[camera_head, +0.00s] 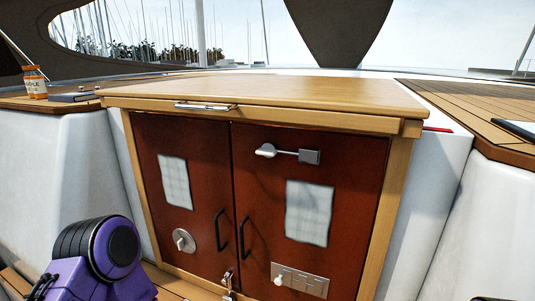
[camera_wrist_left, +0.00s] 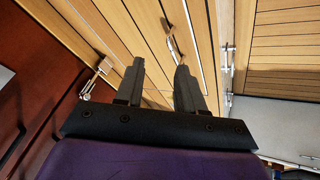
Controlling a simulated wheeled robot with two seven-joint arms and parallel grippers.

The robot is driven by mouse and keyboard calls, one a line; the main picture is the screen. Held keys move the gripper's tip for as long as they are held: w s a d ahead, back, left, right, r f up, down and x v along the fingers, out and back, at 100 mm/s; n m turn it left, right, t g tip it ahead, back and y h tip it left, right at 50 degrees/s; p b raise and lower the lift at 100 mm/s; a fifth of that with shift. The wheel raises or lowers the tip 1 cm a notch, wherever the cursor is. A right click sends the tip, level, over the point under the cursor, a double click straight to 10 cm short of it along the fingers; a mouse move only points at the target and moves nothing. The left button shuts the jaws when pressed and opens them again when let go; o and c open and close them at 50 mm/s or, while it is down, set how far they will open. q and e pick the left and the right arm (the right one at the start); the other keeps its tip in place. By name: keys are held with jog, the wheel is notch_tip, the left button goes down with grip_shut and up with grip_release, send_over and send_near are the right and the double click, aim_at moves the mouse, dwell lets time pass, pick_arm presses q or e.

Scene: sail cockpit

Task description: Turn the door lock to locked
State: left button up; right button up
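The two-door red-brown cabinet (camera_head: 205,143) stands shut in the head view. Its left door carries a round metal plate with a pale turn knob (camera_head: 183,241). The right door has a pale knob on a bar ending in a grey block (camera_head: 287,153) near its top, and a metal plate with a pale knob (camera_head: 300,281) low down. I cannot tell which of these is the door lock. My left gripper (camera_wrist_left: 160,65) is open and empty in the left wrist view, above wooden slats; its fingers do not show in the head view. My right gripper is not in view.
A small metal latch (camera_head: 228,280) sits low where the doors meet, near two dark handles (camera_head: 245,238). The wooden top (camera_head: 270,92) overhangs the doors. White seat walls (camera_head: 70,170) flank the cabinet. An orange jar (camera_head: 35,83) stands at the far left.

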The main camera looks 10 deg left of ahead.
pick_arm(q)
jog(key=w+d+r+n+t+h, duration=0.1)
jog(key=w+d+r+n+t, duration=0.2)
jog(key=w+r, duration=0.5)
jog(key=n+t+h+b, duration=0.1)
jog(key=n+t+h, duration=0.25)
jog(key=t, duration=0.55)
send_near(264, 154)
jog(key=shift+h, duration=0.25)
jog(key=w+p, duration=0.1)
jog(key=w, duration=0.1)
jog(key=w+d, duration=0.1)
jog(key=w, duration=0.2)
jog(key=w+p, duration=0.1)
jog(key=w, duration=0.2)
jog(key=shift+w+d+r+p, duration=0.1)
jog(key=shift+w+d+p, duration=0.1)
jog(key=shift+w+p, duration=0.1)
jog(key=shift+w, duration=0.5)
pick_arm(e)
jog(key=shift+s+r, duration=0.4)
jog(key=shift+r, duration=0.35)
pick_arm(q)
grip_shut()
